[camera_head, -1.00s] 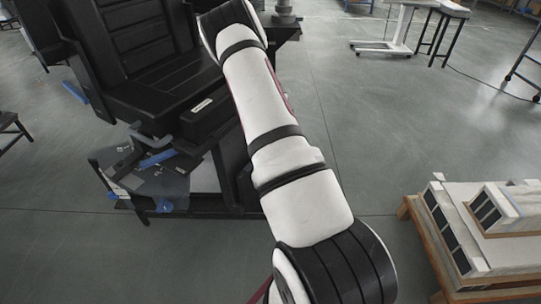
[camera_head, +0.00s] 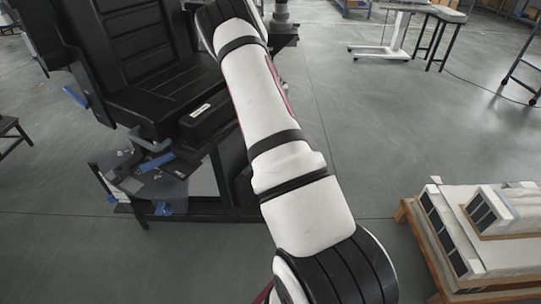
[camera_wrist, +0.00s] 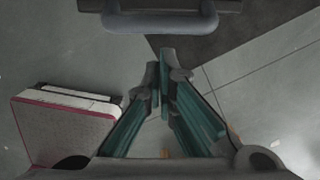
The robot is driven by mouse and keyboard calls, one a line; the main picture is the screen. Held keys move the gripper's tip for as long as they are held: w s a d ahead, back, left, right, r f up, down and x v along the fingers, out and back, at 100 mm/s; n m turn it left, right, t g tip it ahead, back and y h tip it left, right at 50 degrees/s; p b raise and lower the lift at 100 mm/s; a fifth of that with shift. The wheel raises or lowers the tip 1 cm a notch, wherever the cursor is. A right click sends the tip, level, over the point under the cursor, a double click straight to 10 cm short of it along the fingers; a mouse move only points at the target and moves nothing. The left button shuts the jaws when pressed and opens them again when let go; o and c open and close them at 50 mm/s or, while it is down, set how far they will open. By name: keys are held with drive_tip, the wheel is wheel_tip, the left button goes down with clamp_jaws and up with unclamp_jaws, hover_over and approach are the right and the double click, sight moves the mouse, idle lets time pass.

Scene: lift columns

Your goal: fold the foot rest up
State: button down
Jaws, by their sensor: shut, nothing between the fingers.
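The foot rest is a grey plate (camera_head: 150,183) with blue parts, low at the front of the black chair (camera_head: 150,100) in the head view. It sticks out at a tilt below the seat. A grey curved bar (camera_head: 143,136) sits just above it. In the wrist view, a grey U-shaped bar (camera_wrist: 160,22) hangs from a dark edge at the top. My gripper (camera_wrist: 163,62) has teal fingers that converge with their tips together and nothing between them. The tips appear apart from the bar.
A wooden pallet (camera_head: 415,240) with pale boxes stands at the lower right. A white-legged table (camera_head: 385,50) and a stool (camera_head: 440,35) are at the back right. A dark stool (camera_head: 12,135) is at the left edge. Open grey floor lies right of the chair.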

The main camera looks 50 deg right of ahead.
wheel_tip(320, 180, up, 4)
drive_tip(key=w, duration=0.3)
drive_tip(key=s+a+f+t+y+b, duration=0.35)
drive_tip(key=s+f+y+b, duration=0.2)
drive_tip(key=s+f, duration=0.5)
drive_tip(key=s+d+r+t+h+b, duration=0.2)
drive_tip(key=s+d+t+h+b, duration=0.25)
drive_tip(key=t, duration=0.55)
drive_tip(key=w+a+f+y+b, duration=0.1)
drive_tip(key=w+a+f+b, duration=0.1)
drive_tip(key=w, duration=1)
drive_tip(key=f+b, duration=0.1)
drive_tip(key=b, duration=0.1)
drive_tip(key=shift+a+y+b, duration=0.35)
drive_tip(key=shift+y+b, duration=0.05)
drive_tip(key=shift+r, duration=0.1)
drive_tip(key=shift+g, duration=0.55)
drive_tip(key=shift+w+a+r+p, duration=0.15)
drive_tip(key=shift+w+p, duration=0.15)
drive_tip(key=shift+w, duration=0.6)
drive_tip(key=shift+w+a+r+p, duration=0.15)
drive_tip(key=shift+w+a+p, duration=0.1)
drive_tip(key=shift+w, duration=0.6)
drive_tip(key=shift+w+a+r+p, duration=0.15)
drive_tip(key=shift+w+p, duration=0.15)
drive_tip(key=shift+w, duration=0.6)
